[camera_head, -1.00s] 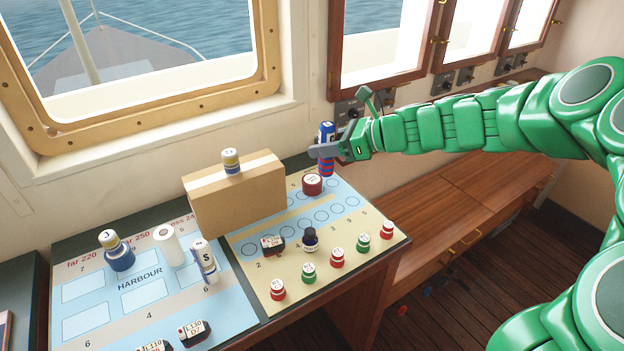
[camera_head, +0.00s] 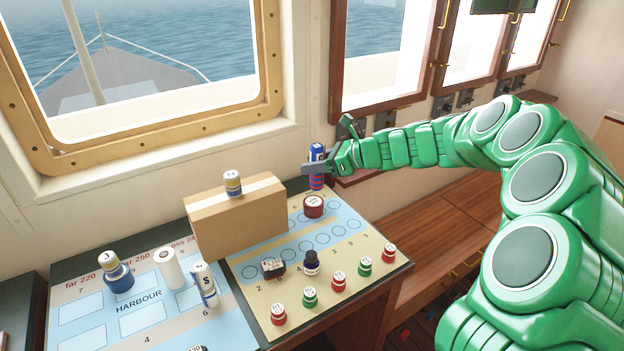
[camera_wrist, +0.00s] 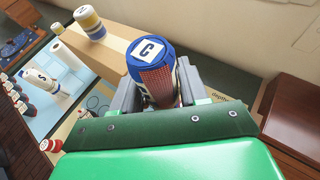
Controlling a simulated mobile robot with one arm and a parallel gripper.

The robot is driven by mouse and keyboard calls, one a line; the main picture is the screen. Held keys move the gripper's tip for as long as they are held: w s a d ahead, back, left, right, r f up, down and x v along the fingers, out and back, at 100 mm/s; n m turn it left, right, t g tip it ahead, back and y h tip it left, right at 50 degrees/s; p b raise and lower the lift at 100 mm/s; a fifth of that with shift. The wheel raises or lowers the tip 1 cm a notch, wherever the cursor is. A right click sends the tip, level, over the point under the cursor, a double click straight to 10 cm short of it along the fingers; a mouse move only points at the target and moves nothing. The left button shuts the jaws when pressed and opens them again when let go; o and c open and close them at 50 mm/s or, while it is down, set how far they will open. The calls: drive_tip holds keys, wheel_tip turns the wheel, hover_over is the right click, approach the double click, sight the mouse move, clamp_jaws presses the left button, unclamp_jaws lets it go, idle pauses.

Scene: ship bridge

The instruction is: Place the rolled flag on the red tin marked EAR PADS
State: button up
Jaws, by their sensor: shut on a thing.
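The rolled flag (camera_head: 317,153) is a small upright roll in blue, red and white, with a C on its top in the wrist view (camera_wrist: 151,50). My gripper (camera_head: 318,168) is shut on its sides. In the head view the flag's lower end shows just above and behind a round, dark red tin (camera_head: 314,208) with a pale label on its lid. The label is too small to read. The tin stands upright on the chart board's far part. I cannot tell whether flag and tin touch. I cannot make the tin out in the wrist view.
A cardboard box (camera_head: 236,226) stands left of the tin with a rolled item (camera_head: 233,184) on top. More rolls stand on the left board. The wall is close behind.

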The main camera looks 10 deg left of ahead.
drive_tip(key=shift+w+a+f, duration=0.25)
drive_tip(key=shift+w+f, duration=0.3)
drive_tip(key=shift+f, duration=0.7)
drive_tip(key=shift+w+a+f, duration=0.25)
drive_tip(key=shift+w+f, duration=0.35)
drive_tip(key=shift+f, duration=0.65)
drive_tip(key=shift+w+a+f, duration=0.25)
drive_tip(key=shift+w+f, duration=0.3)
drive_tip(key=shift+f, duration=0.7)
drive_tip(key=shift+f, duration=0.15)
drive_tip(key=o, duration=1.1)
drive_tip(key=shift+d+r, duration=0.1)
drive_tip(key=shift+r, duration=0.1)
drive_tip(key=v, duration=1.1)
drive_tip(key=shift+s+d+r, duration=0.1)
drive_tip(key=shift+d+r, duration=0.1)
drive_tip(key=shift+d, duration=0.1)
